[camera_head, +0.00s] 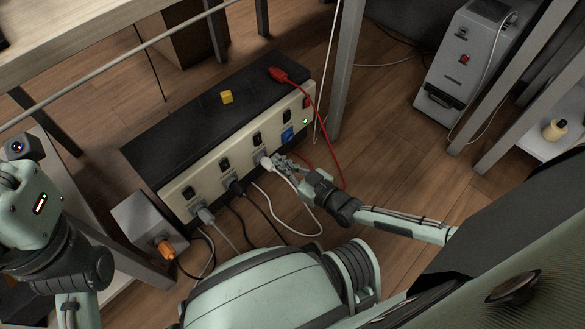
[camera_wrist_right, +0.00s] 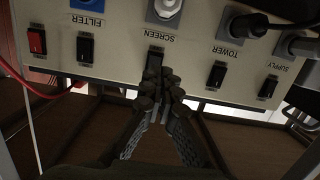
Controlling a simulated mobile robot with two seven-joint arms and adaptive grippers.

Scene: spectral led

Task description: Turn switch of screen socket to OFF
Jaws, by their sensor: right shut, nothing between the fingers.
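The socket box (camera_head: 215,115) has a black top and a cream front with a row of switches and sockets. In the wrist view the labels appear upside down. The black screen switch (camera_wrist_right: 153,62) is by the SCREEN label (camera_wrist_right: 161,36), close to the grey screen plug (camera_wrist_right: 165,8). My right gripper (camera_wrist_right: 161,86) is shut and empty, its fingertips at the screen switch; I cannot tell if they touch. In the head view the right gripper (camera_head: 281,160) is beside the white plug (camera_head: 266,162). The switch position is unclear. My left gripper is not in view.
The tower switch (camera_wrist_right: 216,76) and filter switch (camera_wrist_right: 86,48) flank the screen switch. A red switch (camera_wrist_right: 37,41) is farther left. Cables hang from the front, including a red cable (camera_head: 317,120). A yellow block (camera_head: 226,97) sits on top. Table legs stand nearby.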

